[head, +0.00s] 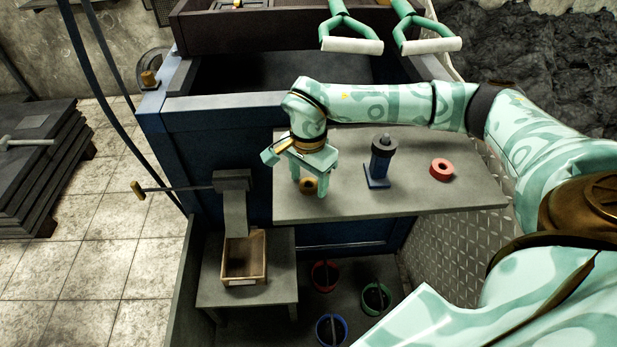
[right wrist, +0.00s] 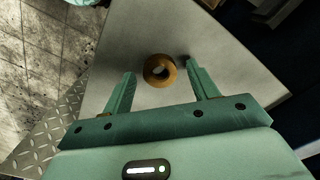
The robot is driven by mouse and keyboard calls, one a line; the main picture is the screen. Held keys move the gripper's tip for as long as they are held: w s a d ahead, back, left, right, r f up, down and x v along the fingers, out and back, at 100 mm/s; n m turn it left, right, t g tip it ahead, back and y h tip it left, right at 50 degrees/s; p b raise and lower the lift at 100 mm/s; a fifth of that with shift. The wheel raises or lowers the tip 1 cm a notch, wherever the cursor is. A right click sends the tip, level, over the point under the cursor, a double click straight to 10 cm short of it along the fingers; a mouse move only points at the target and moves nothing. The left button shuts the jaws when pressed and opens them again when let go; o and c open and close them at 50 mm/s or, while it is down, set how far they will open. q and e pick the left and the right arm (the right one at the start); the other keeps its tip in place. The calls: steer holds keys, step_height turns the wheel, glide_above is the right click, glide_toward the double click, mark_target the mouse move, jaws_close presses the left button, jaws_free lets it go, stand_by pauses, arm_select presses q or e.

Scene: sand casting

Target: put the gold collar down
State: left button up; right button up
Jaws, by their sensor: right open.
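The gold collar (head: 309,185) sits on the grey shelf (head: 430,205) near its left end. It also shows in the right wrist view (right wrist: 160,70) as a ring with a hole, resting on the grey surface. My right gripper (head: 309,190) is open over the collar. In the right wrist view its two fingers (right wrist: 162,82) stand apart on either side of the collar, with a gap on each side. My left gripper is not in view.
A blue stand with a dark top (head: 381,160) and a red ring (head: 441,169) are on the shelf to the right. A wooden box (head: 244,260) sits on a lower grey stand at left. Several coloured buckets (head: 332,328) stand below. Two green-handled tools (head: 350,45) hang at the back.

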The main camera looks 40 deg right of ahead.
step_height(320, 180, up, 12)
steer(key=p, duration=0.3)
steer(key=shift+p, duration=0.3)
